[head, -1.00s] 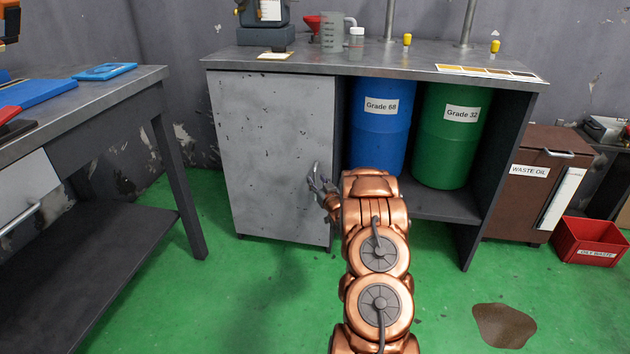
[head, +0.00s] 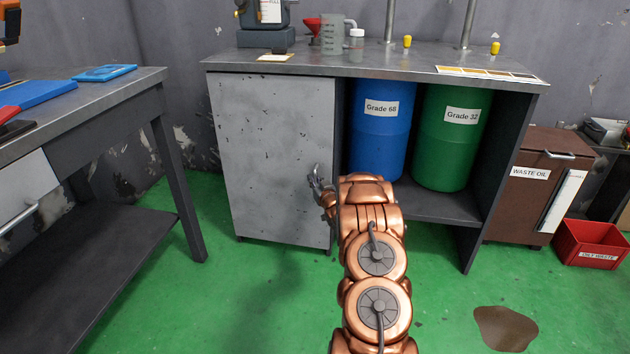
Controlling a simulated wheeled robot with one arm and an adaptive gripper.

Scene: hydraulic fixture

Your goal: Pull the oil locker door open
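The oil locker door (head: 270,150) is a scuffed grey panel at the left of the workbench cabinet, in the middle of the head view. It looks shut, flush with the cabinet front. My gripper (head: 316,180) is at the door's right edge, around mid-height, where the handle would be. The handle is hard to make out, as the small dark fingers cover that spot. I cannot tell whether the fingers are closed on it. My copper arm hides part of the cabinet's lower right edge.
A blue Grade 68 drum (head: 381,130) and a green Grade 32 drum (head: 452,138) stand in the open bay right of the door. A dark table (head: 150,84) stands at left. Green floor before the door is clear. An oil puddle (head: 505,327) lies at lower right.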

